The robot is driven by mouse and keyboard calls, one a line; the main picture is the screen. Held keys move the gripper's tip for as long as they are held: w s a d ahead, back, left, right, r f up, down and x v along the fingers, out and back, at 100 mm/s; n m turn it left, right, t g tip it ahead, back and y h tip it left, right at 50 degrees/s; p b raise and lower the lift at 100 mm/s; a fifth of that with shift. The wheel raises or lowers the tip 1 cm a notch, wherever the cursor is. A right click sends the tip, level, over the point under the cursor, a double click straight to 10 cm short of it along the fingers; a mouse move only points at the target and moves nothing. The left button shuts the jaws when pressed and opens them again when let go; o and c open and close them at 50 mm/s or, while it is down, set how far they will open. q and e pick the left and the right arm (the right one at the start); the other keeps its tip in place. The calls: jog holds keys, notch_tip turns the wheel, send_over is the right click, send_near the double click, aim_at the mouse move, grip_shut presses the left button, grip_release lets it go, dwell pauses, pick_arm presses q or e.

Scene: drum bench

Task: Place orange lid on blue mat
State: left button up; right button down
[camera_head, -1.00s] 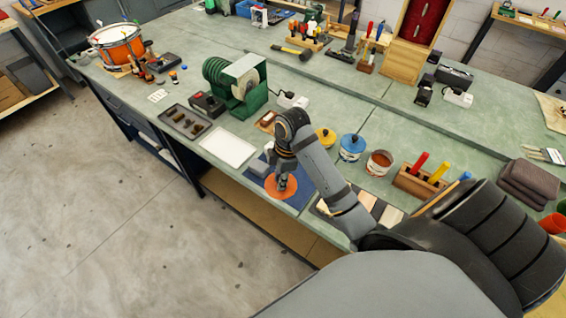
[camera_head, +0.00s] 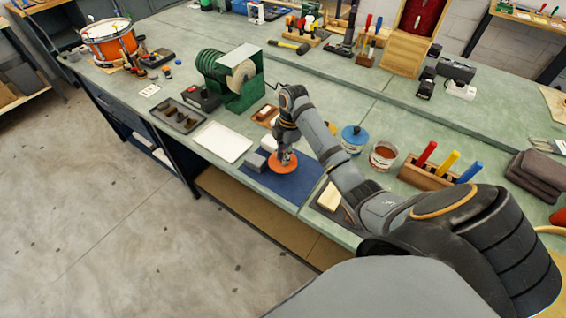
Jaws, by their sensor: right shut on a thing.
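The orange lid (camera_head: 283,165) is a flat orange disc in the head view, over the blue mat (camera_head: 288,189). My right gripper (camera_head: 284,156) points down and is shut on the lid's top. I cannot tell whether the lid touches the mat or is held just above it. The blue mat lies near the bench's front edge, with part of it covered by the lid and my arm. An open can with reddish-brown contents (camera_head: 383,155) stands to the right. My left gripper is not in view.
A grey block (camera_head: 253,163) sits at the mat's left corner, beside a white tray (camera_head: 222,142). A blue-lidded can (camera_head: 354,138) stands behind my forearm. A wooden block with colored handles (camera_head: 425,174) is on the right. A green machine (camera_head: 230,78) stands behind.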

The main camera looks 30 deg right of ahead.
jog(key=shift+w+d+f, duration=0.2)
jog(key=shift+w+f, duration=0.05)
jog(key=shift+f, duration=0.2)
notch_tip(320, 180, down, 2)
jog(key=shift+f+p, duration=0.2)
jog(key=shift+p, duration=0.4)
jog(key=shift+f, duration=0.35)
jog(key=c, duration=1.2)
grip_release()
jog(key=shift+f, duration=0.15)
jog(key=shift+o, duration=0.2)
